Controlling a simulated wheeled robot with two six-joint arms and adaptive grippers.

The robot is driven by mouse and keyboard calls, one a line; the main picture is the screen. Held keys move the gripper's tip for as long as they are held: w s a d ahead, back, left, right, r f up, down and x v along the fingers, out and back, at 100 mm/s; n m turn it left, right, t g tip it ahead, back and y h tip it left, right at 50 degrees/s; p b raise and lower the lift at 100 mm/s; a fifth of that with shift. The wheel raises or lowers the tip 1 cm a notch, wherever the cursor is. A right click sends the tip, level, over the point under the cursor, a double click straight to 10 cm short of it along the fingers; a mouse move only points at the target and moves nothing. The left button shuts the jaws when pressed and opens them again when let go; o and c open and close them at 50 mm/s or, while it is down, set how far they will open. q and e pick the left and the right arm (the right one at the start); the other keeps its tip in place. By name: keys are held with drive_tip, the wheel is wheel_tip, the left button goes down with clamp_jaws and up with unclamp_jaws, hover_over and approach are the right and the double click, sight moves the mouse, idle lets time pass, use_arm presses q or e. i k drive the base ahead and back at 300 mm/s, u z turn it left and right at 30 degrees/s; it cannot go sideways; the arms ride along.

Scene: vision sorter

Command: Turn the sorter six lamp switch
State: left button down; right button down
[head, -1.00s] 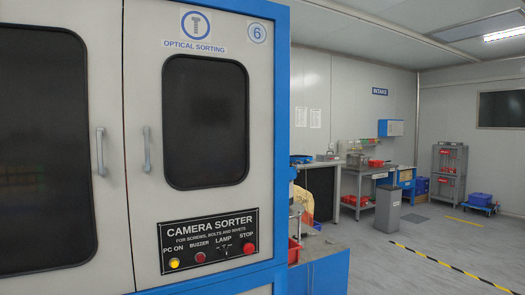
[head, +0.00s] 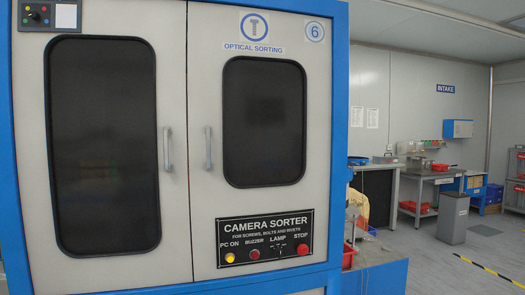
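The sorter (head: 330,110) is a tall cabinet with a blue frame and two grey doors, and a round 6 sign sits at its upper right. Its black panel (head: 235,240), labelled CAMERA SORTER, is at the lower right of the cabinet front. The lamp switch (head: 277,249) is a small dark knob with marks around it, under the word LAMP. It sits between the red buzzer (head: 254,253) and the red stop button (head: 303,249). The knob's exact position is too small to tell. Neither of my grippers is in view.
A lit yellow PC ON button (head: 230,258) is at the panel's left. A blue box-like unit (head: 384,275) stands against the cabinet's right side. Further right are a grey bin (head: 453,218), a workbench and open floor with a yellow-black stripe (head: 490,270).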

sight(278, 252)
drive_tip(key=z, duration=0.3)
drive_tip(key=k, duration=0.4)
drive_tip(key=z, duration=1.65)
drive_tip(key=i, duration=1.4)
drive_tip(key=u, duration=1.05)
drive_tip(key=i, duration=0.85)
drive_tip(key=u, duration=0.8)
